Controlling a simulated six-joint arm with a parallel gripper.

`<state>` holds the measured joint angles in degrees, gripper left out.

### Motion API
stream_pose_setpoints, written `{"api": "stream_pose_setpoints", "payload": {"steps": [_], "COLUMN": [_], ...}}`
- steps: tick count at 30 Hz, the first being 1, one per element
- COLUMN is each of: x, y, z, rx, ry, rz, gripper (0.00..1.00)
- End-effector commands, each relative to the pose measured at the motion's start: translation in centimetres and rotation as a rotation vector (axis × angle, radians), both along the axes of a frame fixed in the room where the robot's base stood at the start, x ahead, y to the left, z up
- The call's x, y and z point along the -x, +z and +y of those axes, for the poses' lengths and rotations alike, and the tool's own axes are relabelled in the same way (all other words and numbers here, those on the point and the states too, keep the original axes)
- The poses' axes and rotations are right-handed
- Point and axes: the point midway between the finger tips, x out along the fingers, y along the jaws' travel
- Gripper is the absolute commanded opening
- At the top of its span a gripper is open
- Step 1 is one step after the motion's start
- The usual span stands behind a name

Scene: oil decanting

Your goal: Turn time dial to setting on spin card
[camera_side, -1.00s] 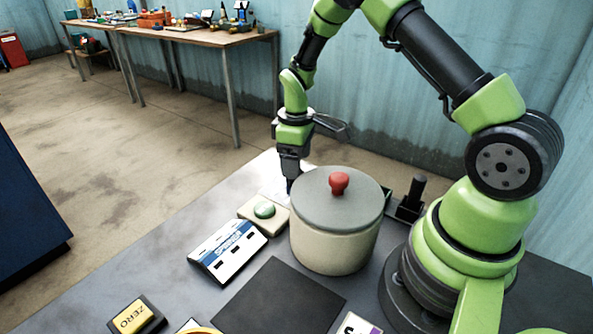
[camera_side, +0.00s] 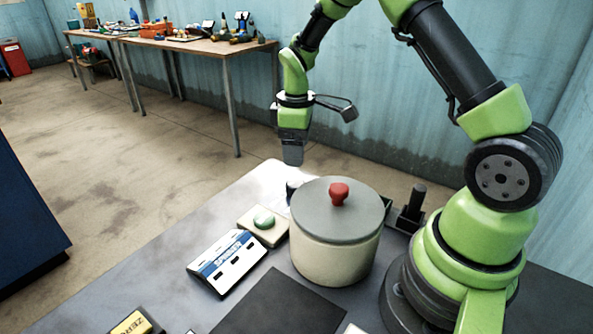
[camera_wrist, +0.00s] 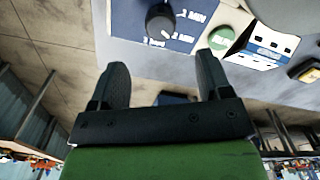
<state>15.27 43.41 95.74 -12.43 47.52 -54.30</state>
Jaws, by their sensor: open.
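The time dial is a black knob (camera_wrist: 160,20) on a blue panel with white minute labels, at the top of the wrist view. A small pale mark shows near its lower edge; I cannot tell surely which label it points at. In the side view the dark knob (camera_side: 292,190) stands behind the pot. My gripper (camera_side: 292,158) is above the knob and apart from it. In the wrist view my gripper (camera_wrist: 163,65) is open, with nothing between its fingers. A blue-and-white slotted panel (camera_side: 228,262) lies in front; its print is too small to read as a spin card.
A beige pot with grey lid and red knob (camera_side: 338,194) stands right of the dial. A green button (camera_side: 264,219) sits on a cream block. A dark mat (camera_side: 282,303) and yellow ZERO block (camera_side: 131,323) are nearer. A black upright post (camera_side: 416,200) is behind the pot.

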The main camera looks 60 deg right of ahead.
Motion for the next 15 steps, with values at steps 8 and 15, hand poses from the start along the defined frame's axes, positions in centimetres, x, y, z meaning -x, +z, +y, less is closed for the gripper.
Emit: {"api": "stream_pose_setpoints", "payload": {"steps": [8, 15], "x": [0.2, 0.1], "y": [-4.7, -8.4], "z": [0.0, 0.0], "rx": [-0.002, -0.001], "ry": [-0.003, -0.004], "rz": [0.007, 0.003], "gripper": [0.71, 0.71]}}
